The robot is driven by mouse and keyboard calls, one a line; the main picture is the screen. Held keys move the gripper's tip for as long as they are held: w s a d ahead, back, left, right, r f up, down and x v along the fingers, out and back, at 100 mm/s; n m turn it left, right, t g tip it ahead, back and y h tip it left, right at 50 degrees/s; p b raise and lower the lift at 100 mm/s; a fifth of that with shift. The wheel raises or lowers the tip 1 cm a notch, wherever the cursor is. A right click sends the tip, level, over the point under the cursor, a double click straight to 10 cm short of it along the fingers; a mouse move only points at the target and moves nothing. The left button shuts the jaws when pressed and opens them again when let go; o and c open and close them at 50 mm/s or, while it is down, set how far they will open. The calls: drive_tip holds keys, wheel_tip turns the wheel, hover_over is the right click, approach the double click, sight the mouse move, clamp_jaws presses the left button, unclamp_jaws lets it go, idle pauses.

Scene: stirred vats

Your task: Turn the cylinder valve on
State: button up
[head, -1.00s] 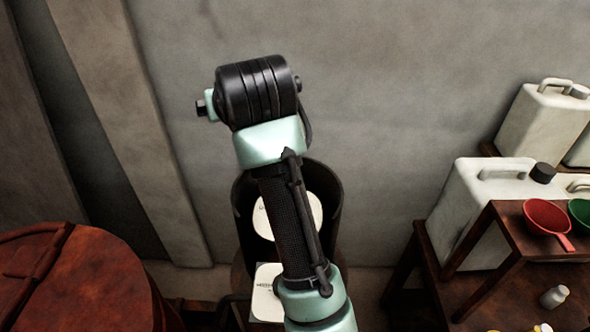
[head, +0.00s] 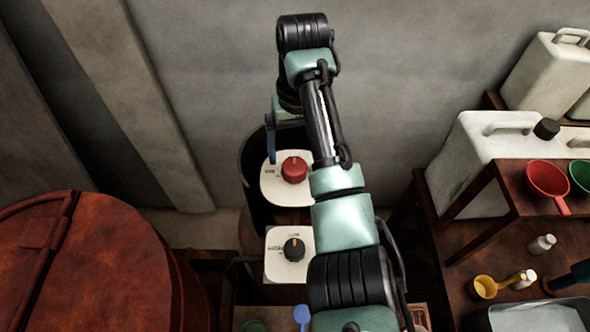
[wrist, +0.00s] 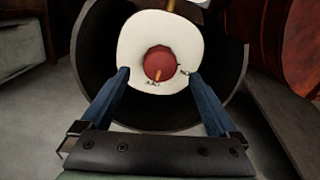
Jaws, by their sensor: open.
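In the head view a red knob (head: 295,170) with a tan pointer mark sits on a white plate (head: 272,188), inside a dark curved guard (head: 250,171). The pointer is toward the far side, away from the printed label at left. In the wrist view the red knob (wrist: 160,62) on its white round plate (wrist: 137,38) lies ahead. My gripper (wrist: 160,76) is open, its blue fingers on either side of the knob's line and apart from it. In the head view one blue finger (head: 271,143) shows above the plate's left edge; my arm hides the rest.
A second white plate (head: 277,268) with a black knob (head: 294,249) stands nearer. A rusty red vat (head: 85,265) is at left. At right are white jerrycans (head: 480,150), a brown shelf (head: 500,195), and red (head: 547,178) and green scoops (head: 580,176). A wall closes the back.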

sight(295, 166)
drive_tip(key=shift+f+p, duration=0.8)
drive_tip(key=shift+f, duration=1.55)
drive_tip(key=c, duration=1.4)
drive_tip(key=shift+o, duration=0.2)
